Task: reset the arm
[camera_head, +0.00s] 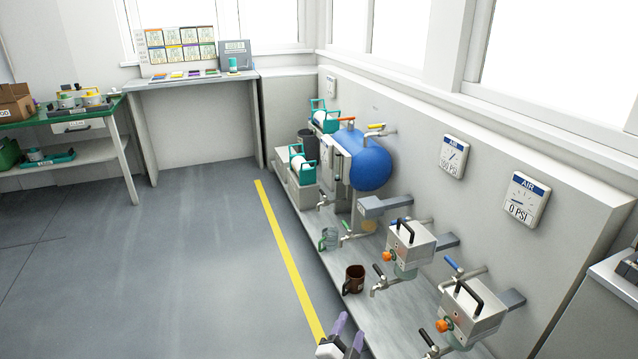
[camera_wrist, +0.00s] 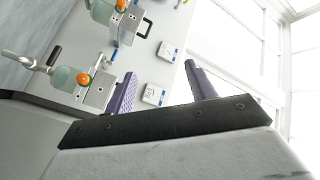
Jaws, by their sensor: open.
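My gripper (camera_head: 347,337) shows at the bottom edge of the head view, low over the floor side of the bench, with purple finger pads. In the wrist view my gripper (camera_wrist: 160,92) has its two purple fingers spread wide apart, with nothing between them. It is open and empty. The rest of my arm is out of the head view.
A low bench (camera_head: 375,325) along the right wall carries a brown mug (camera_head: 354,280), a glass mug (camera_head: 329,238), press units (camera_head: 409,246) with taps, and a blue tank (camera_head: 370,162). Air gauges (camera_head: 525,199) hang above. Grey floor (camera_head: 180,270) left of the yellow line (camera_head: 290,262) is clear.

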